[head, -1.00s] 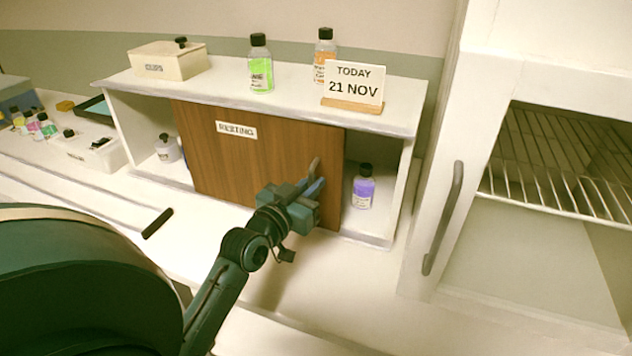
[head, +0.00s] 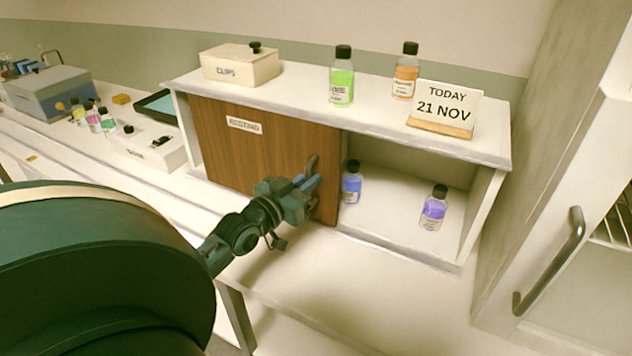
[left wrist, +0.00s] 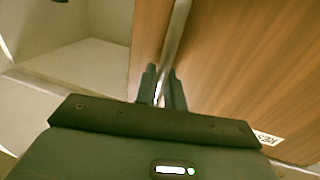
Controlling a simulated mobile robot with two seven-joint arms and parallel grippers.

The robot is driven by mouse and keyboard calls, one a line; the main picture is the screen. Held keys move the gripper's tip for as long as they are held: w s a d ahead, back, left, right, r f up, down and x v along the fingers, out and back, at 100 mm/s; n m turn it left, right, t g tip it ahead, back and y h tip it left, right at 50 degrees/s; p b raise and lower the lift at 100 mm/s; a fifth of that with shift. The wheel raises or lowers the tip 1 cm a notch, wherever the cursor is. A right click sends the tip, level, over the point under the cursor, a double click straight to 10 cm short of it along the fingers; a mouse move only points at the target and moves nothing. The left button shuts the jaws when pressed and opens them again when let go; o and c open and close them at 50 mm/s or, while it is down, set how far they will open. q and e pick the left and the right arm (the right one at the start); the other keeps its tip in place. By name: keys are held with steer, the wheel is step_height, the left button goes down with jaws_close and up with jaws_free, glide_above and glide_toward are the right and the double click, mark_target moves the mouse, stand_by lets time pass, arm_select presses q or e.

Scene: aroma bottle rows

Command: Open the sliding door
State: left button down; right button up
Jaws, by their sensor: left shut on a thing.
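The brown wooden sliding door (head: 255,158), labelled "RESTING", covers the left part of the white shelf unit (head: 480,146). Its right edge is near the middle, and the right part of the unit is uncovered. The metal door handle (head: 313,163) is near the door's right edge. My left gripper (head: 308,185) is shut on this handle. The left wrist view shows the handle (left wrist: 178,38) running between the two fingers (left wrist: 165,88), with the door's wood (left wrist: 240,70) behind. My right gripper is in no view.
A blue bottle (head: 351,184) stands close to the door's right edge, and a purple bottle (head: 433,209) stands further right in the opening. On top are a clips box (head: 240,68), green bottle (head: 342,82), orange bottle (head: 405,75) and date sign (head: 445,108). A cabinet handle (head: 555,262) is at right.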

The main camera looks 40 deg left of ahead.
arm_select(q)
steer(key=shift+a, duration=0.35)
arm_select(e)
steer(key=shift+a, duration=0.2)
arm_select(q)
steer(key=c, duration=1.6)
jaws_free()
steer(key=shift+c, duration=0.2)
steer(key=shift+s, duration=0.1)
steer(key=shift+s, duration=0.55)
steer(key=s+b, duration=0.1)
steer(key=s, duration=1.1)
steer(key=shift+d, duration=0.3)
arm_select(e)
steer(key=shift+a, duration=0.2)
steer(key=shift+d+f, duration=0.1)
